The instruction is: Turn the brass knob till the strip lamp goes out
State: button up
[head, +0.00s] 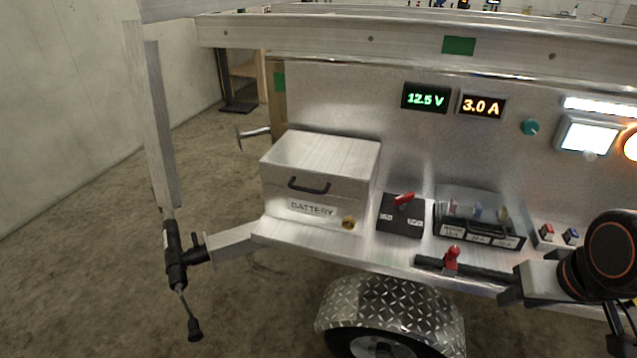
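The strip lamp (600,106) glows white along the upper right of the trailer's panel and runs out of the picture. My gripper (508,286) seems to be the grey block with dark ends at the lower right, in front of the shelf edge. It is apart from both brass pieces. Its finger opening is unclear.
A red lever (452,257) rises near the shelf edge. Displays read 12.5 V (426,98) and 3.0 A (482,105). A teal knob (530,127) and lit square lamp (588,136) are right.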

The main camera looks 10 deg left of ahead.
aim_at(348, 223)
jog(key=l+u, duration=0.3)
jog(key=k+l+u, duration=0.1)
jog(key=l+u, duration=0.2)
jog(key=k+l+u, duration=0.15)
jog(key=l+u, duration=0.15)
jog(key=k+l+u, duration=0.15)
jog(key=l+u, duration=0.2)
jog(key=l, duration=0.1)
